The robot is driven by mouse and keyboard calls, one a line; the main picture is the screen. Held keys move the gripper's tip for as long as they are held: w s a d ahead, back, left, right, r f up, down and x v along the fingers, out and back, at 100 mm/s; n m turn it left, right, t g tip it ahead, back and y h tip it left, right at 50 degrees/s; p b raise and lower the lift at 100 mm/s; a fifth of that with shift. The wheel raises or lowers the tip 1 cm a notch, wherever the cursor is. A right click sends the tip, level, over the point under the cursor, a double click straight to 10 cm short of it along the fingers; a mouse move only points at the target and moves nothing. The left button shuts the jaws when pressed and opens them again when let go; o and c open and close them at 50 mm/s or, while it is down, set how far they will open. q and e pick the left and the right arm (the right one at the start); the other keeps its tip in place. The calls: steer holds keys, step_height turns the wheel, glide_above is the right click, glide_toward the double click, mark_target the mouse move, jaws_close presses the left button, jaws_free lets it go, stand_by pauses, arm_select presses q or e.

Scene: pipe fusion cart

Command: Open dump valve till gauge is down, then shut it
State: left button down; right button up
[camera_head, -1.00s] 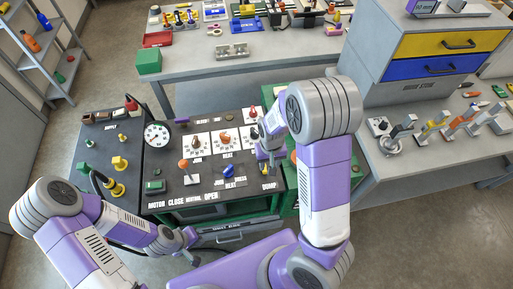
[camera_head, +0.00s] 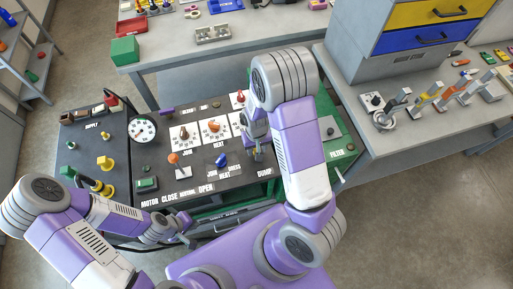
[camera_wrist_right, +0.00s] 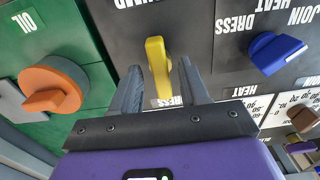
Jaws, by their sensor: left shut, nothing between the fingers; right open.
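The yellow valve handle (camera_wrist_right: 158,68) stands between the fingers of my open right gripper (camera_wrist_right: 165,85) in the right wrist view, with an upside-down label, apparently DUMP, beyond it. I cannot tell whether either finger touches it. In the head view my right gripper (camera_head: 256,140) is over the right end of the black panel (camera_head: 205,185), above the DUMP label; its fingertips are partly hidden. The round white gauge (camera_head: 143,129) stands at the panel's left; its reading is too small to tell. My left gripper (camera_head: 185,222) is shut and empty near the panel's front edge.
A blue knob (camera_wrist_right: 275,52) and an orange knob (camera_wrist_right: 52,90) flank the yellow handle in the right wrist view. An orange-topped lever (camera_head: 174,158) stands on the panel. A grey workbench (camera_head: 375,148) with several tools is at the right. Open floor lies at the lower right.

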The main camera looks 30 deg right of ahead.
jaws_close()
steer(key=shift+n, duration=0.4)
steer(key=n, duration=0.3)
steer(key=shift+n+b, duration=0.3)
steer(key=shift+n, duration=0.1)
steer(key=n, duration=0.5)
steer(key=shift+b, duration=0.3)
steer(key=n, duration=0.8)
steer(key=shift+p, duration=0.3)
steer(key=shift+n, duration=0.3)
